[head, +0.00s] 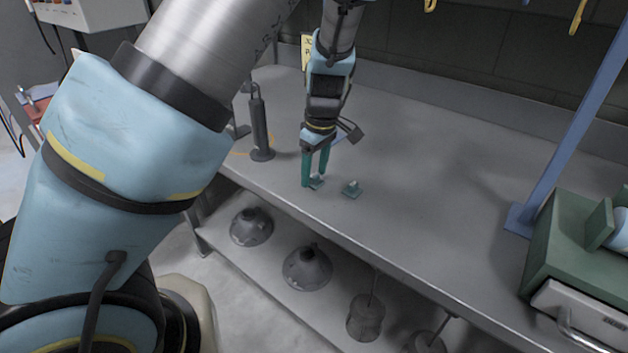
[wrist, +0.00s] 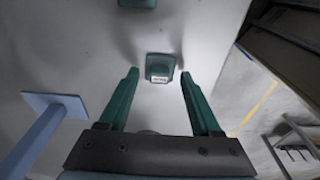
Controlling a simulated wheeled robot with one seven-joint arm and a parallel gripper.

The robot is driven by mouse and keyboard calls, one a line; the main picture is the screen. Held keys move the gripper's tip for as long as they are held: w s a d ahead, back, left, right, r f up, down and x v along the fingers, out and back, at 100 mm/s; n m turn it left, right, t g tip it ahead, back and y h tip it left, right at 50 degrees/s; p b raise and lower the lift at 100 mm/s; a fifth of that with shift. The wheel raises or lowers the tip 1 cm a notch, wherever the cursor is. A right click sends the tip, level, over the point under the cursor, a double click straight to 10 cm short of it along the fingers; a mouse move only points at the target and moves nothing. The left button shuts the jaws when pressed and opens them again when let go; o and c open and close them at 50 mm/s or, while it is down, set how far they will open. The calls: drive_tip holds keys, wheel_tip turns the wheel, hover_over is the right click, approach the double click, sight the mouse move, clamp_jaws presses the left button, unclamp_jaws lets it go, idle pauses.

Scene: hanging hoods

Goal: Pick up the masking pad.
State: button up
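Two small teal pads are on the grey bench. One pad (head: 317,184) is right by my fingertips; in the wrist view it shows as a teal block (wrist: 160,66) with a white label, lying between and just beyond the fingertips. I cannot read the label. The other pad (head: 352,189) lies a little to the right, with a raised part on top; its edge shows at the top of the wrist view (wrist: 137,3). My gripper (head: 314,178) points down with its teal fingers apart. In the wrist view the gripper (wrist: 159,76) is open and empty, with gaps on both sides of the labelled pad.
A dark upright cylinder (head: 260,125) stands on the bench left of my gripper. A blue post (head: 560,130) and a green box (head: 575,250) are at the right. Grey hoods (head: 306,268) are below the bench's front edge. The bench middle is clear.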

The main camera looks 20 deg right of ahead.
clamp_jaws()
idle(0.3)
idle(0.3)
